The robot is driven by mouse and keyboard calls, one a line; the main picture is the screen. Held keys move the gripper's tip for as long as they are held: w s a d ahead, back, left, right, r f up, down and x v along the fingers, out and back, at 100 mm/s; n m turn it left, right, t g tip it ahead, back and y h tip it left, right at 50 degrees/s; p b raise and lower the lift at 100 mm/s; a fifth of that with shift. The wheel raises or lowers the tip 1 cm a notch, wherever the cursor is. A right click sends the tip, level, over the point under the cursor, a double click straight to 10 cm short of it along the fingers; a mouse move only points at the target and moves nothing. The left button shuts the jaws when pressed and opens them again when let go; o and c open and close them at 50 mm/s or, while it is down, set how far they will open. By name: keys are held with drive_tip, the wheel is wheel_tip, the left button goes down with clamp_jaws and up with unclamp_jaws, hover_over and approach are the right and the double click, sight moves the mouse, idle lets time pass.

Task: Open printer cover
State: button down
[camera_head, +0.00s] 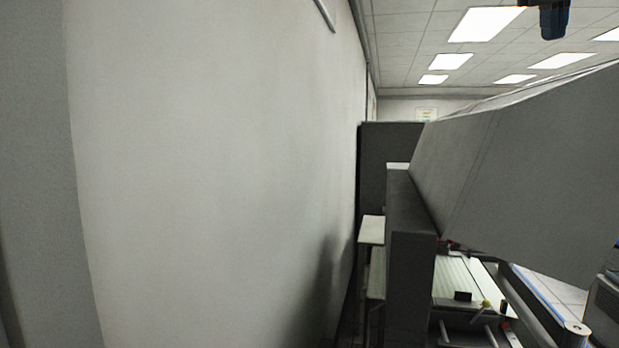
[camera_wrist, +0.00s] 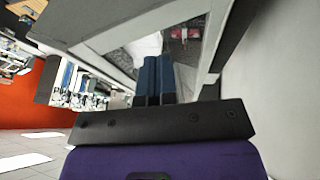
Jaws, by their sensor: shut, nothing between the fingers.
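A large grey panel, which looks like the printer cover (camera_head: 530,170), fills the right of the head view. It slopes upward to the right, and the machine's inside (camera_head: 470,278) shows below it. In the wrist view, a grey frame around a clear pane (camera_wrist: 190,50), probably part of the same cover, lies just beyond my fingertips. My gripper (camera_wrist: 153,62) has its blue fingers side by side, shut and empty. Whether they touch the frame I cannot tell. A dark blue piece at the top right of the head view (camera_head: 554,22) is probably my gripper, above the panel.
A plain pale wall (camera_head: 210,170) fills the left of the head view, close to the machine. A dark upright side panel (camera_head: 410,260) stands between wall and machine.

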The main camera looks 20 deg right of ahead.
drive_tip(key=s+a+f+n+t+y, duration=0.1)
drive_tip(key=s+a+f+n, duration=0.1)
drive_tip(key=a+f, duration=0.8)
drive_tip(key=s+a+f+n+t+y, duration=0.1)
drive_tip(key=s+a+f+n+y, duration=0.1)
drive_tip(key=a+f, duration=0.8)
wheel_tip(320, 180, down, 8)
drive_tip(key=shift+a+f+n+t, duration=0.15)
drive_tip(key=shift+a+n+t, duration=0.2)
drive_tip(key=shift+n, duration=0.35)
drive_tip(key=c, duration=1.6)
unclamp_jaws()
drive_tip(key=shift+n+y, duration=0.5)
drive_tip(key=shift+y, duration=0.1)
drive_tip(key=s+a+f, duration=0.1)
drive_tip(key=f, duration=0.2)
drive_tip(key=s+a+f, duration=0.1)
drive_tip(key=f, duration=0.2)
drive_tip(key=s+a+f, duration=0.2)
drive_tip(key=f, duration=0.1)
drive_tip(key=shift+s, duration=0.1)
drive_tip(key=shift+o, duration=1)
drive_tip(key=shift+f, duration=0.15)
drive_tip(key=shift+s, duration=0.1)
